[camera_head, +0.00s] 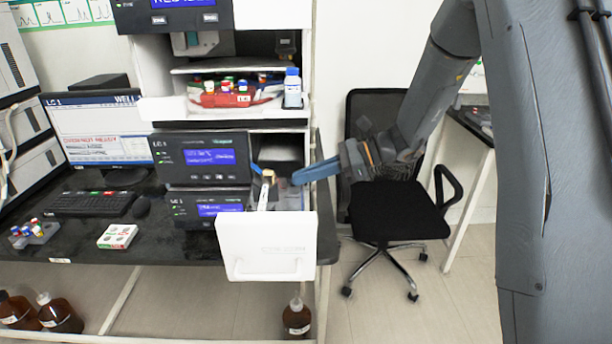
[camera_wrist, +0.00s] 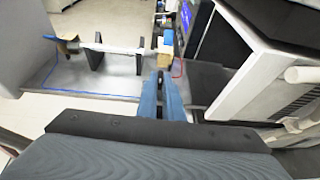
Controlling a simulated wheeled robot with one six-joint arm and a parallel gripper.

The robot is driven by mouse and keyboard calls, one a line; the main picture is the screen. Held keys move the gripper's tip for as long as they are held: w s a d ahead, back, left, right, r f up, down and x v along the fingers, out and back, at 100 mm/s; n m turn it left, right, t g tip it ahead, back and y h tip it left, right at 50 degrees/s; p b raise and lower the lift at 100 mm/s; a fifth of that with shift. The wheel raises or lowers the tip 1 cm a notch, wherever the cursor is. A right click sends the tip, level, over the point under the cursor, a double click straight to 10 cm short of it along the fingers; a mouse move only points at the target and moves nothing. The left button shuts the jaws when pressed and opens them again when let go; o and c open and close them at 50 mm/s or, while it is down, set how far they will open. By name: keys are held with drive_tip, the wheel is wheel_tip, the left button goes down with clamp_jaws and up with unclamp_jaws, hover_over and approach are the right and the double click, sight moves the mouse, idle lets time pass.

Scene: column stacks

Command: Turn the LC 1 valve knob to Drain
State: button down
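My gripper (camera_head: 300,176) has blue fingers and reaches in from the right, over the pulled-out drawer of the LC 1 stack. In the wrist view, the blue fingers (camera_wrist: 162,84) lie close together; I cannot tell if their tips touch. A tan block (camera_wrist: 166,54) is just beyond the tips, at one end of a white column (camera_wrist: 118,48) on black holders. I cannot tell whether the fingers touch the block. The column also shows in the head view (camera_head: 263,196). I cannot make out the valve knob or a Drain label.
The drawer's white front panel (camera_head: 267,247) sticks out below my gripper. Dark LC 1 modules (camera_head: 203,158) with blue displays stand left. A red vial tray (camera_head: 235,97) sits above. An office chair (camera_head: 395,212) stands behind at right. Brown bottles (camera_head: 297,318) are on the floor.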

drive_tip(key=shift+w+g, duration=0.1)
drive_tip(key=shift+g, duration=0.2)
drive_tip(key=shift+w+a+n+g+h+b, duration=0.1)
drive_tip(key=shift+w+n+g+h+b, duration=0.4)
drive_tip(key=shift+n+g, duration=0.85)
drive_tip(key=shift+w+a+n+g+h+b, duration=0.1)
drive_tip(key=shift+n+g+h+b, duration=0.15)
drive_tip(key=shift+n+g+b, duration=0.85)
drive_tip(key=shift+w+a+n+g+h+b, duration=0.1)
drive_tip(key=shift+w+n+g+h+b, duration=0.25)
drive_tip(key=shift+n+g, duration=1.2)
drive_tip(key=c, duration=1.9)
unclamp_jaws()
drive_tip(key=shift+s, duration=0.1)
drive_tip(key=b+v, duration=0.2)
drive_tip(key=v, duration=0.6)
